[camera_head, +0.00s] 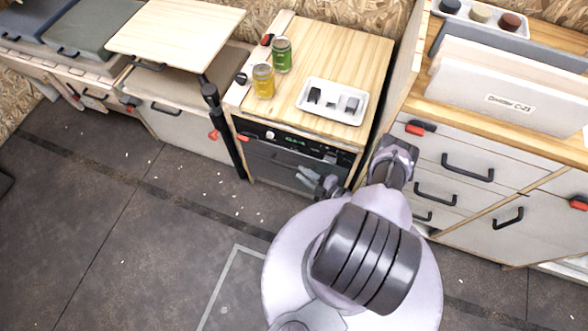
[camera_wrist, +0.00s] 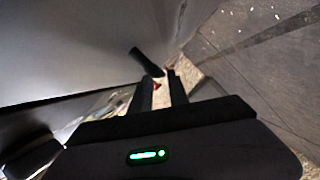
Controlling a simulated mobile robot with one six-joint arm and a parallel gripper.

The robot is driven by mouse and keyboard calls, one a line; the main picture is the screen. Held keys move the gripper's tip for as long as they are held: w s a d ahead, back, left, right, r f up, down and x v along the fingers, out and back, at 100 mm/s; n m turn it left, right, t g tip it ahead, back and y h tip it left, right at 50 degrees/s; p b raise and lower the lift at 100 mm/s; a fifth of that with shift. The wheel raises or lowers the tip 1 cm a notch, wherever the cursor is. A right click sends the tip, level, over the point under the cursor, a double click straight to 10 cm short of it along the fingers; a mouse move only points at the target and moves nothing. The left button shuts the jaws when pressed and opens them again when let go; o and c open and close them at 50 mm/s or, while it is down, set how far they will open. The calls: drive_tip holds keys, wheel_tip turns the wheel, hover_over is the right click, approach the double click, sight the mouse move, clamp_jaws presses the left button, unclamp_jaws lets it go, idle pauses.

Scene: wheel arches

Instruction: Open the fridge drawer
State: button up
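The unit that seems to hold the fridge drawer stands under a light wooden top in the head view. Its dark front (camera_head: 268,165) looks closed, below a black control panel (camera_head: 290,140) with a knob and a small green display. My gripper (camera_head: 306,177) is close in front of the right half of that front, with its fingers apart. I cannot tell whether it touches the front or a handle. In the wrist view, my gripper (camera_wrist: 162,86) shows two dark fingers with a gap and nothing clear between them. A smooth grey surface (camera_wrist: 70,45) fills the upper left there.
A black post (camera_head: 226,130) stands just left of the unit. Two jars (camera_head: 263,82) and a white tray (camera_head: 332,101) are on the top. White drawers with black handles (camera_head: 467,168) are to the right. The dark floor (camera_head: 130,230) at left is clear apart from small scraps.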

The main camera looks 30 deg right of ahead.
sight(294, 168)
drive_tip(key=shift+b+x, duration=0.4)
drive_tip(key=shift+x, duration=1.95)
clamp_jaws()
